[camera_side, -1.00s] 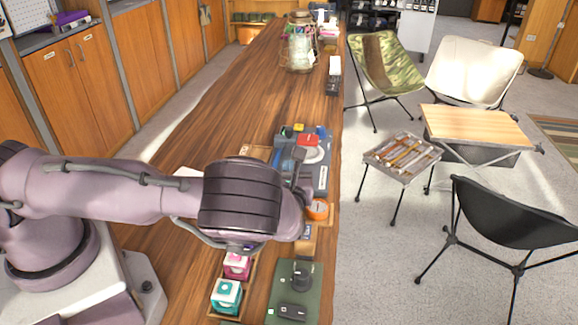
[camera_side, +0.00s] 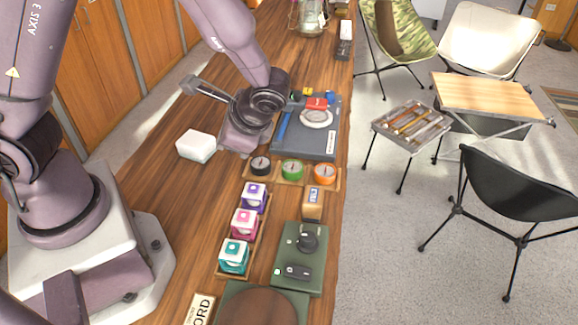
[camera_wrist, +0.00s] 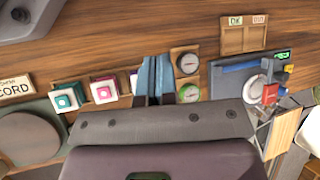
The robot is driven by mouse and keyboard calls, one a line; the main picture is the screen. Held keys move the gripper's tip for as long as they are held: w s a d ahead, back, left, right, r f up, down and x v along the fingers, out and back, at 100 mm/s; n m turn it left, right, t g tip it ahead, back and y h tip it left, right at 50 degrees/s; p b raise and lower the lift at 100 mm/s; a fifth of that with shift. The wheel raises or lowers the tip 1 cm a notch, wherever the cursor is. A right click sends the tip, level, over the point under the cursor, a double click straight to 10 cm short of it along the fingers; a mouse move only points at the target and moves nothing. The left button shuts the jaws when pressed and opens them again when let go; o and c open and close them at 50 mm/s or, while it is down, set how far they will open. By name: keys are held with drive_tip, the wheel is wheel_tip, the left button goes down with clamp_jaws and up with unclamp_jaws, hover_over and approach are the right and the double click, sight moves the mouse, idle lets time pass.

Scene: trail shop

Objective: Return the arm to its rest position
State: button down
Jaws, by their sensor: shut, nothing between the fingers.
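The side view does not show the fingertips clearly.
Left counter is mostly clear.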

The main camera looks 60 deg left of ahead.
drive_tip(key=s+r+n+t+h, duration=0.3)
drive_tip(key=s+r+t, duration=0.1)
drive_tip(key=r, duration=0.6)
drive_tip(key=s+d+r+n+t+h, duration=0.1)
drive_tip(key=s+r+n+t+h, duration=0.2)
drive_tip(key=r, duration=0.7)
drive_tip(key=shift+s+d+n+t+h, duration=0.35)
drive_tip(key=shift+s+n+h, duration=0.25)
drive_tip(key=shift+s+n, duration=0.2)
drive_tip(key=c, duration=1.8)
unclamp_jaws()
drive_tip(key=shift+c, duration=0.2)
